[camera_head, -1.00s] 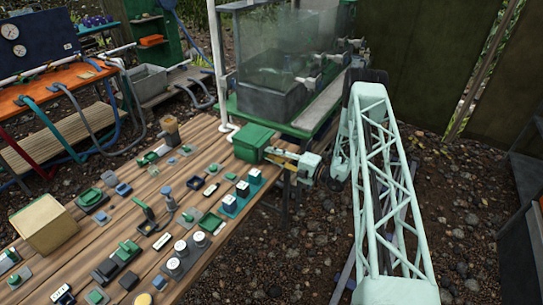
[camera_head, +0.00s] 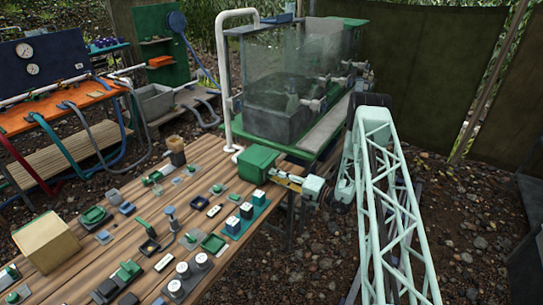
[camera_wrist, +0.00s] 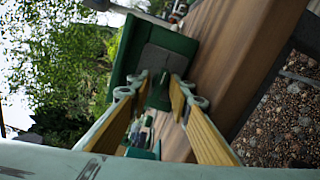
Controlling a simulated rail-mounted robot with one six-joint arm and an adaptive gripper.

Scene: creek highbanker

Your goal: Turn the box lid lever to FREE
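The green box (camera_head: 258,163) stands at the far right corner of the wooden table. In the wrist view, the box (camera_wrist: 190,42) has a grey plate (camera_wrist: 163,61) on the side facing my gripper. A small dark green lever (camera_wrist: 160,92) sticks out from this plate. My gripper (camera_head: 277,174) is at the right side of the box. Its two yellow-padded fingers (camera_wrist: 159,84) are apart, one on each side of the lever. I cannot tell whether they touch it. No lettering on the box is readable.
The wooden table (camera_head: 75,202) holds several small switches, knobs and green parts left of the box. A white pipe (camera_head: 223,85) rises close behind the box. A glass-walled tank (camera_head: 285,75) stands behind. Gravel ground (camera_head: 310,255) is open to the right.

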